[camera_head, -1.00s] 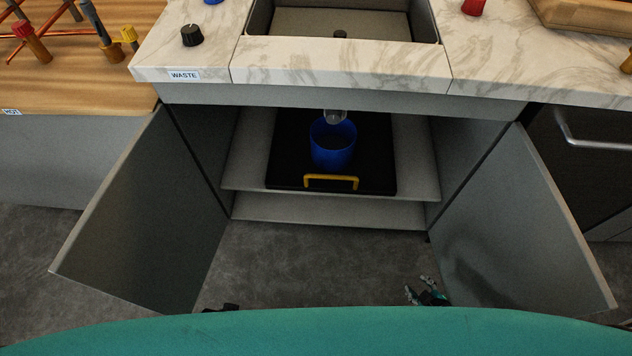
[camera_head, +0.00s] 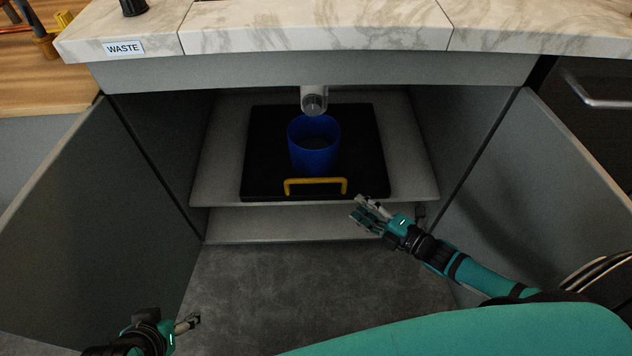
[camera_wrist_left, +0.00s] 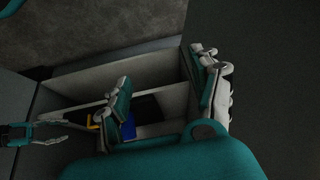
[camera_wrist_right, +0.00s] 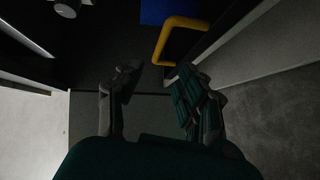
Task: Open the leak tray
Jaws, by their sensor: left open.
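The black leak tray (camera_head: 262,160) lies flat on the shelf inside the open sink cabinet. Its yellow handle (camera_head: 316,182) stands at the front edge, and a blue cup (camera_head: 314,160) stands on it below the drain pipe. My right gripper (camera_head: 361,210) is just in front of the shelf, right of the handle and apart from it. In the right wrist view its fingers (camera_wrist_right: 153,92) are spread and empty, with the handle (camera_wrist_right: 180,38) beyond them. My left gripper (camera_head: 190,322) is low at the left, far from the tray; in the left wrist view its fingers (camera_wrist_left: 165,85) are apart and empty.
The left door (camera_head: 90,220) and right door (camera_head: 560,190) of the cabinet stand open on either side. A white drain pipe (camera_head: 314,100) hangs above the cup. A lower shelf (camera_head: 270,226) is bare. The floor (camera_head: 300,285) in front is clear.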

